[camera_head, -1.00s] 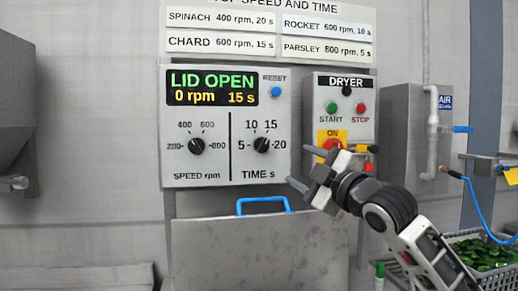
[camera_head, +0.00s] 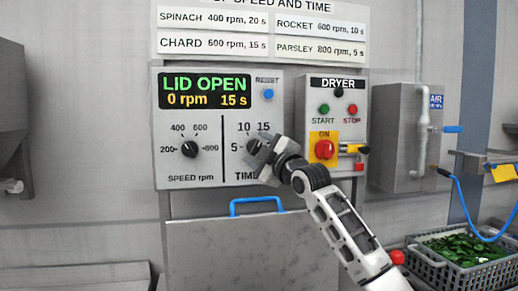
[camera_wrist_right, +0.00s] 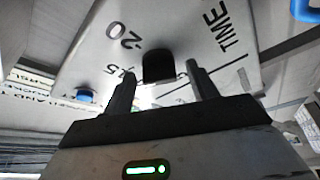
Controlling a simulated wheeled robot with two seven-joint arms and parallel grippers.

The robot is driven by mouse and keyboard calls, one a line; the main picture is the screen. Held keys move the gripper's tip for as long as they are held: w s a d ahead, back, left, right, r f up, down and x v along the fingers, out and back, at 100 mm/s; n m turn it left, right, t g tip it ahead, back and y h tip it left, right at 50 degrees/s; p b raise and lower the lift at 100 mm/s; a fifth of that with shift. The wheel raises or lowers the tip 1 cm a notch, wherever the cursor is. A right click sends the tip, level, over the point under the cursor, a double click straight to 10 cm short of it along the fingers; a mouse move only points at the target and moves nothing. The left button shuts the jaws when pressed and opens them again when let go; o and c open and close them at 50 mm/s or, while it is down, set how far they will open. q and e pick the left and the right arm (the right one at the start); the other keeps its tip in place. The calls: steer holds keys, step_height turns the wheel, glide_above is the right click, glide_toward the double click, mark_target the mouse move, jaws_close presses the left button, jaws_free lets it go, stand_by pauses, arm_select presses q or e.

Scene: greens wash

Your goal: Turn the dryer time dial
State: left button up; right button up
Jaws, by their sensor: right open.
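The black time dial (camera_wrist_right: 158,66) shows in the right wrist view just beyond and between the fingertips. My right gripper (camera_wrist_right: 160,74) is open, with a visible gap on each side of the dial. In the head view my right gripper (camera_head: 262,157) covers most of the dial and part of the TIME label. I cannot tell how deep the fingers reach around the dial. The display (camera_head: 206,91) reads LID OPEN, 0 rpm, 15 s. My left gripper is not in view.
The speed dial (camera_head: 190,149) sits left of the time dial, and the blue reset button (camera_head: 268,94) above it. The dryer switch box (camera_head: 331,120) is close on the right. A blue lid handle (camera_head: 256,205) is below. A crate of greens (camera_head: 425,268) stands lower right.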

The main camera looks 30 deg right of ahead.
steer(key=c, duration=1)
steer(key=shift+f+m, duration=0.1)
steer(key=shift+m, duration=0.5)
steer(key=m+h, duration=0.1)
steer(key=m, duration=0.2)
steer(key=m+t+h, duration=0.1)
steer(key=m+h, duration=0.1)
steer(key=m, duration=0.1)
steer(key=shift+a+f+t, duration=0.1)
steer(key=shift+a+t, duration=0.1)
steer(key=shift+t, duration=0.1)
steer(key=m+h, duration=0.2)
steer(key=m, duration=0.2)
steer(key=m+h+p, duration=0.1)
steer(key=m, duration=0.3)
steer(key=shift+w+a+h, duration=0.1)
steer(key=shift+h, duration=0.3)
steer(key=shift+m, duration=0.5)
steer(key=shift+f+h, duration=0.1)
steer(key=shift+h, duration=0.3)
